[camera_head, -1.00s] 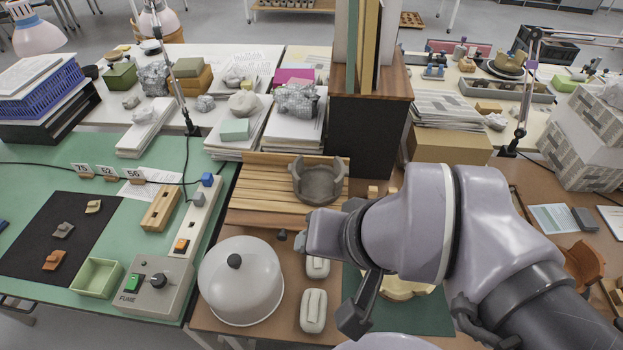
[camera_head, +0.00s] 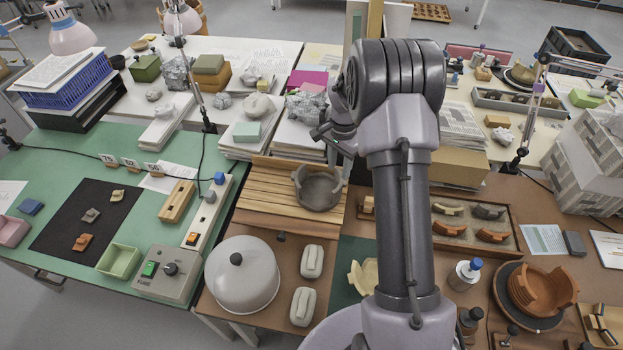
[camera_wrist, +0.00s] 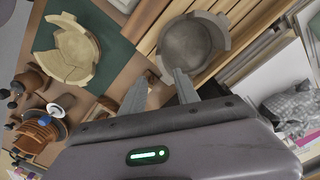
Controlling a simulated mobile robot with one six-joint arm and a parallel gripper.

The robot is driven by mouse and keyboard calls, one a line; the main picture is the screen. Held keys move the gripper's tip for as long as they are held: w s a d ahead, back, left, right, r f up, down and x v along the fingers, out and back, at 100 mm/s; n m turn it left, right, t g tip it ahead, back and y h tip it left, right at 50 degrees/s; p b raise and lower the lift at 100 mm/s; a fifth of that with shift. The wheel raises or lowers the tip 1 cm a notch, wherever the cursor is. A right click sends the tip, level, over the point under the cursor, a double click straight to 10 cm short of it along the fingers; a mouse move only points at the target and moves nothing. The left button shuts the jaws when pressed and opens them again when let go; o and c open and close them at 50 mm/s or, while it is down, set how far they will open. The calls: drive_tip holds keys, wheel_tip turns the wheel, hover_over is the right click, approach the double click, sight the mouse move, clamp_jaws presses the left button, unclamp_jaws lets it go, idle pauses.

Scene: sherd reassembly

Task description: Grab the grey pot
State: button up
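The grey pot (camera_head: 317,187) is a round, open bowl with a broken, uneven rim. It stands upright on the right part of a slatted wooden board. In the wrist view the grey pot (camera_wrist: 193,48) lies just beyond my fingertips, toward the upper right. My gripper (camera_wrist: 160,82) is open, with its two fingers apart and nothing between them. In the head view my gripper (camera_head: 322,133) is partly hidden by my own wrist, above and behind the pot. The fingers do not appear to touch the pot.
The slatted board (camera_head: 270,213) carries the pot. A cream broken bowl (camera_wrist: 72,50) sits on a green mat. A white dome (camera_head: 242,275) stands at the front left. Stacked papers and a wrapped lump (camera_head: 306,108) stand behind the board. A sherd tray (camera_head: 470,222) lies right.

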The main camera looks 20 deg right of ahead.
drive_tip(key=b, duration=0.2)
hover_over(334, 202)
drive_tip(key=d, duration=0.1)
drive_tip(key=f, duration=0.6)
drive_tip(key=w+f, duration=0.1)
drive_tip(key=f, duration=0.1)
drive_tip(key=shift+f, duration=0.4)
drive_tip(key=f, duration=0.2)
drive_tip(key=f+b, duration=0.1)
drive_tip(key=f, duration=0.2)
drive_tip(key=shift+a+f, duration=0.2)
drive_tip(key=shift+f, duration=0.15)
drive_tip(key=shift+r, duration=0.1)
drive_tip(key=shift+c, duration=0.3)
drive_tip(key=shift+s, duration=0.1)
clamp_jaws()
